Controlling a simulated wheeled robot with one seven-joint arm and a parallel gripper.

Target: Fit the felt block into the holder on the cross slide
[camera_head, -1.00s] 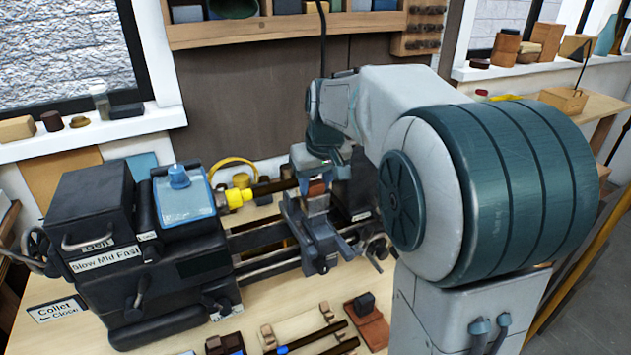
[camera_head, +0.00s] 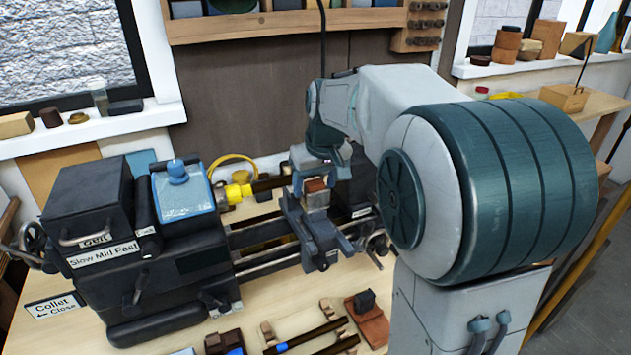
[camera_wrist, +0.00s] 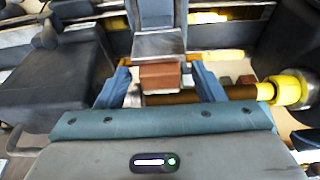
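The felt block (camera_head: 316,185), reddish brown, sits at the top of the grey holder (camera_head: 317,201) on the cross slide (camera_head: 318,237) of the lathe. In the wrist view the block (camera_wrist: 160,77) appears level, between my two blue fingers, with a gap on each side. My gripper (camera_head: 321,170) is open around the block, just above the holder. How deep the block sits in the holder is hidden.
A dark bar with a yellow collar (camera_head: 236,193) runs close beside the holder. The black headstock (camera_head: 150,265) stands to the left. Racked rods (camera_head: 310,337) and a reddish block (camera_head: 368,325) lie on the bench in front.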

